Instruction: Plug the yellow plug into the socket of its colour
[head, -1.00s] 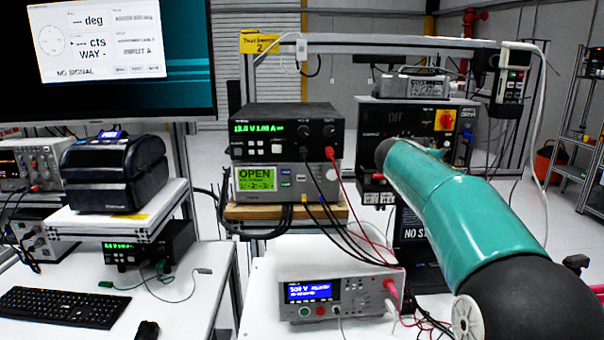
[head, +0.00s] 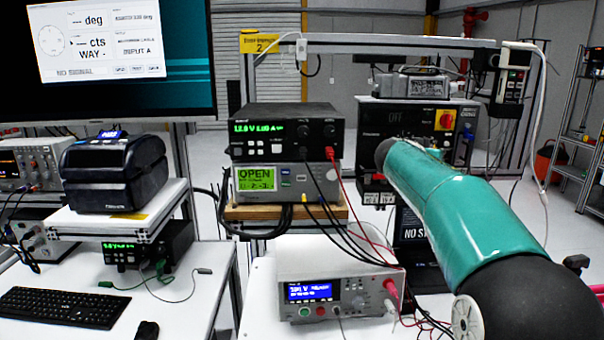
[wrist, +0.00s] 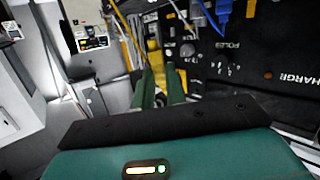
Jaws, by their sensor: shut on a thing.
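In the wrist view my gripper (wrist: 160,74) has its two green fingers close together, pointing at a black panel. It is shut on the yellow plug (wrist: 154,58), which shows at and just beyond the fingertips. A yellow cable (wrist: 128,32) runs beside it, up to the left. The plug is small and partly hidden by the fingers. I cannot tell whether it touches the panel. I cannot clearly make out the yellow socket. In the head view my gripper and the plug are hidden behind my teal arm.
The black panel (wrist: 265,50) carries knobs and white lettering. A blue plug (wrist: 223,12) with a blue cable is at its upper part. In the head view a black cabinet (head: 375,120) with a red knob stands behind my arm; stacked instruments (head: 285,130) and cables lie left of it.

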